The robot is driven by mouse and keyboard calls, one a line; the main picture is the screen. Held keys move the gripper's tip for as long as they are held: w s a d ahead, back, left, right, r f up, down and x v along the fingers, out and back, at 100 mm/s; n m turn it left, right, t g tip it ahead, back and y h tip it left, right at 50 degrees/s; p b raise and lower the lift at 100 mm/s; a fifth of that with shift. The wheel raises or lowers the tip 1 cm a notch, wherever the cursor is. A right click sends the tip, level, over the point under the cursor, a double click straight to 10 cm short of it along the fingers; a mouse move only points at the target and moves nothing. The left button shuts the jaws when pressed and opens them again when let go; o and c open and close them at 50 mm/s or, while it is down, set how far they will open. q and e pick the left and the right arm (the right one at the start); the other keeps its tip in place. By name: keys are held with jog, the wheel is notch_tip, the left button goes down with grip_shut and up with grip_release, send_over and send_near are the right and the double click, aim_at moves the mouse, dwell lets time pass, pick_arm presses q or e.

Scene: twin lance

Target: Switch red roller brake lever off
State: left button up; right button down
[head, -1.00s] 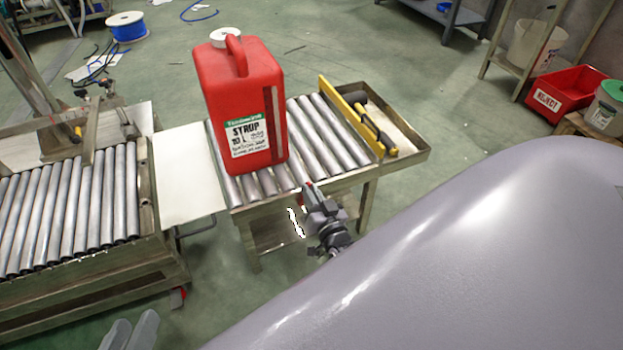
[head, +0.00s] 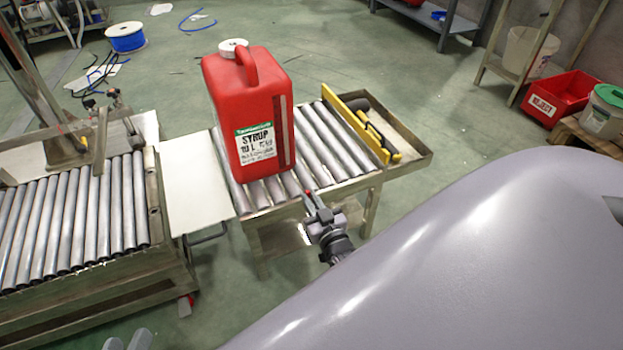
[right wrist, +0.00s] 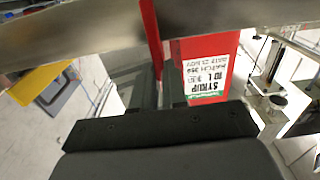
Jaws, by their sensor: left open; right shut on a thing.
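The red brake lever (head: 308,193) is at the front edge of the small roller table (head: 262,214), mostly hidden by my right gripper. My right gripper (head: 312,203) is shut on it in the head view. In the right wrist view, a red bar (right wrist: 150,32) runs down from the metal rail to between the fingers (right wrist: 157,92). I cannot read the lever's exact angle. My left gripper (head: 128,341) shows only as two grey tips at the bottom edge, apart and empty, far from the table.
A red syrup canister (head: 240,105) stands upright on the rollers, just behind the lever. A larger roller conveyor (head: 75,215) is at left, joined by a pale plate (head: 190,180). A red reject bin (head: 560,97) is at right.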

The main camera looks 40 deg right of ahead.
jog(key=shift+a, duration=0.1)
jog(key=c, duration=1.2)
grip_release()
jog(key=shift+o, duration=0.2)
pick_arm(q)
jog(key=shift+s+a+r+y+p, duration=0.1)
jog(key=shift+s+a+y+p, duration=0.15)
jog(key=shift+a+p, duration=0.35)
jog(key=shift+s+a+r+y+p, duration=0.15)
jog(key=shift+a+y+p, duration=0.25)
jog(key=shift+p, duration=0.25)
pick_arm(e)
jog(key=v, duration=0.7)
pick_arm(q)
jog(key=shift+f, duration=0.15)
pick_arm(e)
jog(key=shift+s, duration=0.1)
pick_arm(q)
jog(key=shift+w, duration=0.1)
